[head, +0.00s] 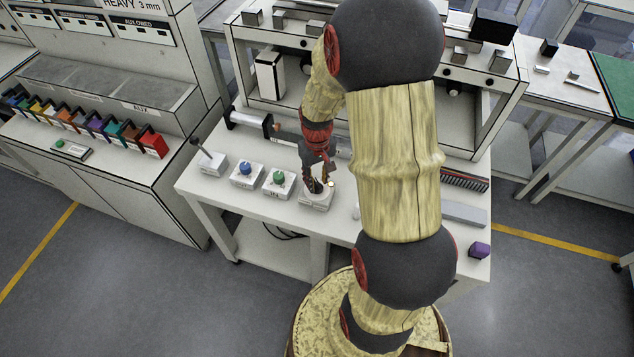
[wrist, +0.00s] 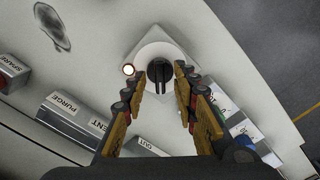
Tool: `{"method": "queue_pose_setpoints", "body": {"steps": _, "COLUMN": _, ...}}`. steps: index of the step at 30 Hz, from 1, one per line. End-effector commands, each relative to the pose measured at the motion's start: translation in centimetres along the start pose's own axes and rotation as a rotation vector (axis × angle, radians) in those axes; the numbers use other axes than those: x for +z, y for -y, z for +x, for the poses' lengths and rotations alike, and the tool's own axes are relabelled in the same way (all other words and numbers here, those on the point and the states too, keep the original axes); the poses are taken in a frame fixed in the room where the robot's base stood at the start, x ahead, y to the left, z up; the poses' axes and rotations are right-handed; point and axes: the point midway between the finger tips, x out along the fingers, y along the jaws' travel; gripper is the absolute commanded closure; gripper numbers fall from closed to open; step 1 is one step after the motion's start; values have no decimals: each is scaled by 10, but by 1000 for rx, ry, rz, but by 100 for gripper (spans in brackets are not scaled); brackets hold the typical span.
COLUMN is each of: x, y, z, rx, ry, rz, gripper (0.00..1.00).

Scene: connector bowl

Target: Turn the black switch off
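The black switch (wrist: 160,72) is a rotary knob on a white box. A small round lamp beside it glows (wrist: 128,70). In the head view the switch (head: 314,187) is partly covered by my gripper (head: 321,179), which points down over the box. In the wrist view my gripper (wrist: 160,82) is open, with one finger on each side of the knob. The right fingertip looks closer to the knob than the left one. I cannot tell whether either finger touches it.
To the left on the same bench (head: 345,220) stand a box with a green button (head: 279,177), one with a blue button (head: 245,168) and a lever box (head: 209,161). A purple block (head: 479,250) lies at the right front. A row of coloured bins (head: 90,122) stands at far left.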

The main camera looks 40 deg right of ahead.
Motion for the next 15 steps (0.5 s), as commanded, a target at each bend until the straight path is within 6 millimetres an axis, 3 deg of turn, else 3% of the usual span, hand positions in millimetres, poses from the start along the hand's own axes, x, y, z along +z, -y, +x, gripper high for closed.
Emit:
{"method": "queue_pose_setpoints", "body": {"steps": 3, "x": 0, "y": 0, "z": 9, "rx": 0, "ry": 0, "rz": 0, "gripper": 71}}
{"method": "queue_pose_setpoints", "body": {"steps": 12, "x": 0, "y": 0, "z": 10, "rx": 0, "ry": -1, "rz": 0, "gripper": 71}}
{"method": "queue_pose_setpoints", "body": {"steps": 15, "x": 0, "y": 0, "z": 10, "rx": 0, "ry": -1, "rz": 0, "gripper": 76}}
